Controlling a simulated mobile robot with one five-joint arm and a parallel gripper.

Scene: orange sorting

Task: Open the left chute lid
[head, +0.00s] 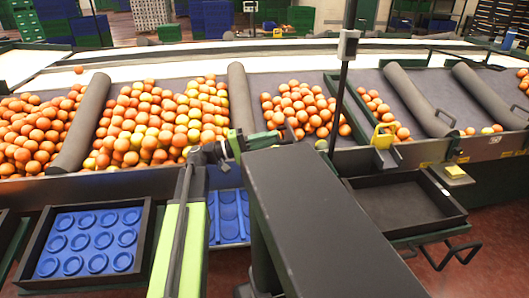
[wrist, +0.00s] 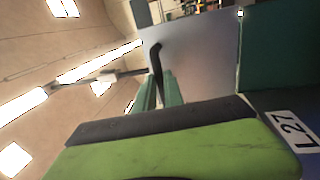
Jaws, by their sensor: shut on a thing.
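My gripper (head: 272,137) is at the front rail of the sorting line, near the middle of the head view. In the wrist view my gripper (wrist: 159,88) has its two green fingers close around a dark, bent bar (wrist: 155,56), which looks like a handle. The bar stands against a smooth grey panel (wrist: 205,55). I cannot tell whether this panel is the left chute lid. In the head view my own arm hides much of the chute front below the gripper, and the bar's lower end is hidden between the fingers.
Oranges (head: 160,115) fill the sloped lanes, parted by grey padded rollers (head: 240,95). A blue tray (head: 88,240) sits at the lower left and an empty black tray (head: 400,205) at the right. A dark post (head: 343,85) rises just right of my gripper.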

